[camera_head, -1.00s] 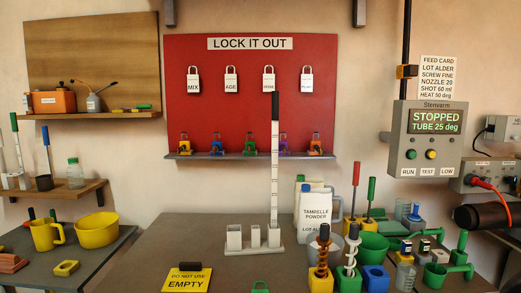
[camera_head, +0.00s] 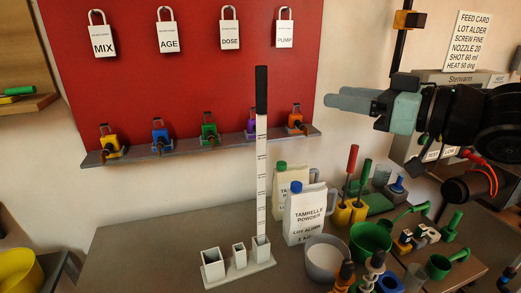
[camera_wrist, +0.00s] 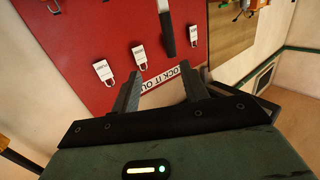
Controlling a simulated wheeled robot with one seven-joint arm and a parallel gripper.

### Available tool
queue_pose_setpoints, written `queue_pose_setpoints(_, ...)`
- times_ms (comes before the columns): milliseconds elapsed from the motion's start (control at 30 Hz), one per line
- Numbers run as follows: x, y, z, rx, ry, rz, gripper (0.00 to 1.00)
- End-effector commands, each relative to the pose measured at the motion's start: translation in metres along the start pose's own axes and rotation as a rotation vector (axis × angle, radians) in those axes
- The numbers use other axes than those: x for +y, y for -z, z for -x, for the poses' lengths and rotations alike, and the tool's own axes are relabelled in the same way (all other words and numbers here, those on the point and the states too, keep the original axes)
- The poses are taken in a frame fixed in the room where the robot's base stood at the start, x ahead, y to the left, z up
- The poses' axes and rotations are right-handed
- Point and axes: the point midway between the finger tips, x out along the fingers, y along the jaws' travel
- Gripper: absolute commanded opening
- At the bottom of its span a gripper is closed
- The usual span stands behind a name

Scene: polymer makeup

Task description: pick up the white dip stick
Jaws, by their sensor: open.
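The white dip stick (camera_head: 261,180) has dark marks along its shaft and a black handle at the top. It stands upright in the right-hand socket of a white three-socket stand (camera_head: 240,275) on the table. Its lower end is hidden in the socket. In the wrist view its black handle (camera_wrist: 167,35) shows at the top, beyond the fingertips. My gripper (camera_head: 345,98) is in the upper right of the head view, to the right of the handle and at about its height in the picture. Its fingers are apart and empty, as the wrist view (camera_wrist: 160,85) also shows.
A red board (camera_head: 200,70) with white padlocks and a shelf (camera_head: 190,149) stands behind the stick. The table's left part is clear.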

Motion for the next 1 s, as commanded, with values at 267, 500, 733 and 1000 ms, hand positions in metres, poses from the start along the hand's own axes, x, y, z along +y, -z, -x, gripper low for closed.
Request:
queue_pose_setpoints(267,-0.012,0.021,-0.012,0.058,0.082,-0.005,0.45)
queue_pose_setpoints(500,-0.016,0.024,-0.062,0.055,0.079,-0.006,0.45)
queue_pose_setpoints(733,-0.018,0.027,-0.103,0.057,0.077,-0.004,0.45)
queue_pose_setpoints(1000,-0.019,0.026,-0.121,0.057,0.076,-0.003,0.45)
